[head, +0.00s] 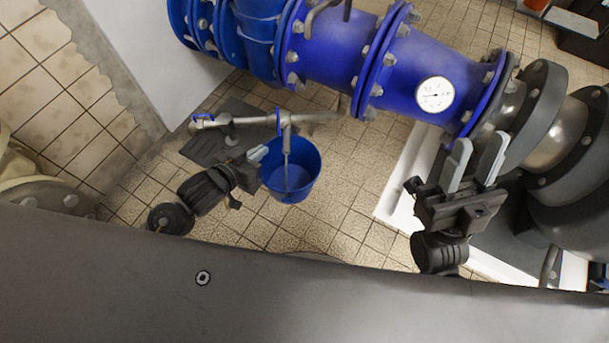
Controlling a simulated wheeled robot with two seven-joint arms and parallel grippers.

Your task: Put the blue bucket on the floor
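The blue bucket (301,187) is in the middle of the head view, upright, below a thin metal pipe with a tap (285,118). A thin upright piece runs from the tap down across the bucket's opening; I cannot tell whether it is the bucket's handle or part of the tap. My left gripper (259,153) is at the bucket's left rim, its fingertips touching or very near it. Its fingers look close together, but their gap is hidden. My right gripper (475,160) is open and empty, right of the bucket, pointing toward the large pipe.
A large blue flanged pipe (330,45) with a round gauge (435,94) crosses behind. Dark grey pump parts (540,105) stand at the right, beside a white plinth (395,191). A dark plate (203,147) lies left of the bucket.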

